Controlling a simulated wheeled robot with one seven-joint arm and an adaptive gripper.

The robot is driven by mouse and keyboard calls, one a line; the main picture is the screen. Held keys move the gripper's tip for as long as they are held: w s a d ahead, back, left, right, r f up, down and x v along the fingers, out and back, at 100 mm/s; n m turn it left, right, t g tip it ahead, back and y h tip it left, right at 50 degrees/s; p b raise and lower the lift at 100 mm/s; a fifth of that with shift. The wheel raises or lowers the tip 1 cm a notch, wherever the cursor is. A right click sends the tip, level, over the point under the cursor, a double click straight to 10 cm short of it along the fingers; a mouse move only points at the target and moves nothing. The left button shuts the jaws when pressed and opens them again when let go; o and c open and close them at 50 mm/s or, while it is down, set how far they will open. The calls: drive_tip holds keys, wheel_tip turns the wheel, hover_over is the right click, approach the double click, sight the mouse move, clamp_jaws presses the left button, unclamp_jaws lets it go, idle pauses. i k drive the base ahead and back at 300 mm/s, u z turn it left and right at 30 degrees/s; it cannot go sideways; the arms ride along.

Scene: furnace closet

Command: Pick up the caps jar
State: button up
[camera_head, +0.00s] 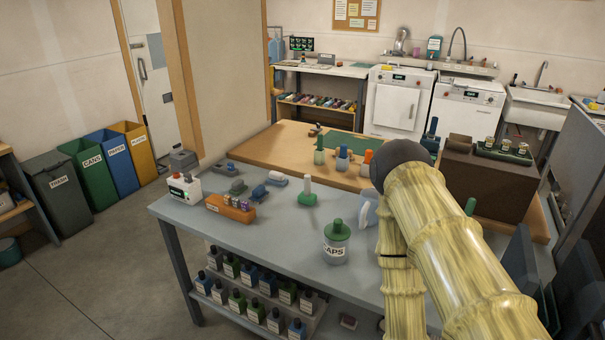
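The caps jar (335,246) is a grey jar with a green knobbed lid and a white label whose visible letters read "APS". It stands upright on the grey table (270,236), near the front edge and just left of my arm. My yellow arm rises from the lower right, bends at a dark joint and comes down beside the jar. My gripper is out of the picture, so its opening does not show.
A green-based object with a pale post (307,194) stands behind the jar. An orange box (230,208) and a white device (184,188) sit to the left. A white and blue bottle (368,212) is close to my arm. Several bottles fill the shelf (322,312) below.

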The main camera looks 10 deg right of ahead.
sight(335, 253)
drive_tip(key=z, duration=2.25)
drive_tip(key=k, duration=1.3)
drive_tip(key=u, duration=2.2)
drive_tip(key=i, duration=0.5)
drive_tip(key=z, duration=0.05)
